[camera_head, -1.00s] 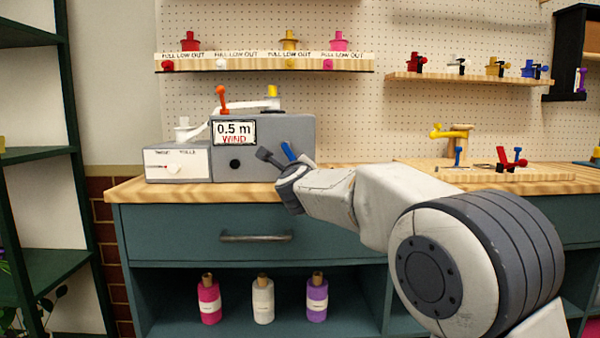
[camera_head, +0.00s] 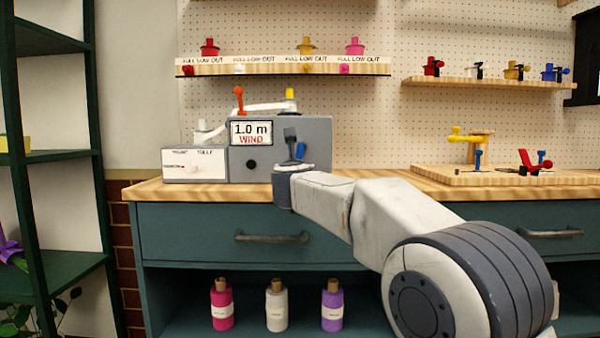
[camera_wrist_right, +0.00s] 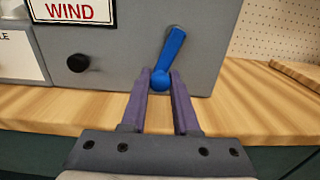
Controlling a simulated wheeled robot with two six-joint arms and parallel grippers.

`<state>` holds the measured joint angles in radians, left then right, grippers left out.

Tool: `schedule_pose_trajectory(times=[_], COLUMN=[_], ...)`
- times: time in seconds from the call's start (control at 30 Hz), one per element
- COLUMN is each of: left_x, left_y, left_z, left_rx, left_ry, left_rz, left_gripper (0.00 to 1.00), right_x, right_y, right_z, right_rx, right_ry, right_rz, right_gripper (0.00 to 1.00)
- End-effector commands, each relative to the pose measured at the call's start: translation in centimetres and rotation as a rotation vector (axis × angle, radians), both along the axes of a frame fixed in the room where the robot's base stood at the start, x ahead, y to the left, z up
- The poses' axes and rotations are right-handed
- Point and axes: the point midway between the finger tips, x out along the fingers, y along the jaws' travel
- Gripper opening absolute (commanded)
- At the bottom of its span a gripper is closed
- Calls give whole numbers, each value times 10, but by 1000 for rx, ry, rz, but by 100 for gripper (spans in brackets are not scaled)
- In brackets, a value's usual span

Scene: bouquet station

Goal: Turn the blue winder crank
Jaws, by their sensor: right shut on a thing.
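The grey winder box (camera_head: 315,130) stands on the wooden counter. Its display (camera_head: 251,133) reads "1.0 m" above "WIND". The blue crank (camera_head: 300,151) is on the box's front, partly hidden by my right gripper (camera_head: 291,136). In the right wrist view, the blue crank (camera_wrist_right: 172,50) slants up to the right from its rounded lower end. The purple fingers of my right gripper (camera_wrist_right: 161,84) are closed about that lower end. My left gripper is not in view.
A small white-fronted box (camera_head: 194,166) adjoins the winder at left. A wooden board (camera_head: 500,177) with small coloured fittings lies to the right on the counter (camera_head: 390,181). Bottles (camera_head: 276,306) stand on the shelf below. A spool shelf (camera_head: 283,66) hangs above.

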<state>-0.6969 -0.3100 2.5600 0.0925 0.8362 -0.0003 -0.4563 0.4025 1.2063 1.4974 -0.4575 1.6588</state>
Motion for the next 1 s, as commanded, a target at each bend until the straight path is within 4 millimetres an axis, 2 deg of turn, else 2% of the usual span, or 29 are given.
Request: schedule_pose_trajectory(times=[0.3,0.8,0.83,0.9,1.0], left_x=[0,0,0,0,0], left_y=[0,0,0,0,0], left_z=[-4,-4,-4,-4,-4], left_rx=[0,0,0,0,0], left_ry=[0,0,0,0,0], left_rz=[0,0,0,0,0], left_gripper=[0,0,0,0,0], right_x=[0,-1,-1,0,0], right_y=[7,6,6,6,5], right_z=[4,6,6,6,5], right_rx=[101,115,115,115,116], right_ry=[-4,-6,-6,-6,-5], right_rz=[7,5,5,5,3], right_gripper=[0,0,36,58,58])
